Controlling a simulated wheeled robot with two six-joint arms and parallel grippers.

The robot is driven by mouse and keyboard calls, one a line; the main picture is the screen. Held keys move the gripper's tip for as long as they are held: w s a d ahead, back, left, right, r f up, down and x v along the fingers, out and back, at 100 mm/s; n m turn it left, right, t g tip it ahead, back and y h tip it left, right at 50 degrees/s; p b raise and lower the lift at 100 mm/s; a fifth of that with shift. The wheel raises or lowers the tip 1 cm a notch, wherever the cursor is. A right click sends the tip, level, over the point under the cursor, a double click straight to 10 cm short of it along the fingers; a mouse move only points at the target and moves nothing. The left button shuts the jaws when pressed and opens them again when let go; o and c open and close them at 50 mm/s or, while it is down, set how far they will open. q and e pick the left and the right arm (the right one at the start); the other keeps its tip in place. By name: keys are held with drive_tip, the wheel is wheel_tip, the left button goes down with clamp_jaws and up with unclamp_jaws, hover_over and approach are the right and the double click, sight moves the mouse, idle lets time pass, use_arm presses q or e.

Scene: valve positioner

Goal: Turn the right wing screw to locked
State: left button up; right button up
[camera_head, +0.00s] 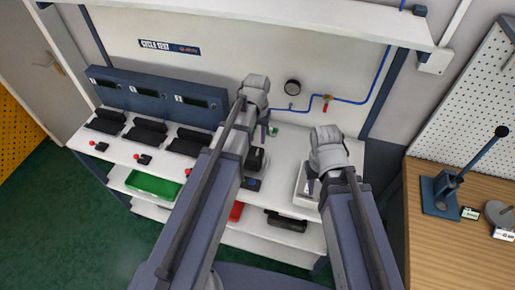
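A dark device (254,160), perhaps the valve positioner, stands on the white bench, partly hidden behind my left arm. No wing screw can be made out at this size. My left gripper (265,131) points down just above and behind this device; its fingers are too small to tell open from shut. My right gripper (310,186) points down over a pale tray or plate (300,198) at the right part of the bench. My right wrist hides much of that spot, and I cannot tell whether the fingers touch anything.
Several black fixtures (149,132) with blue display panels (145,93) line the left of the bench. A gauge (292,87) and blue air line with a red-handled valve (325,104) are on the back wall. A green tray (153,185) sits on the shelf below. A wooden table (450,250) stands right.

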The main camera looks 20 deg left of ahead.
sight(257, 151)
use_arm(q)
wheel_tip(257, 151, down, 7)
drive_tip(key=b, duration=0.6)
drive_tip(key=shift+b, duration=0.3)
clamp_jaws()
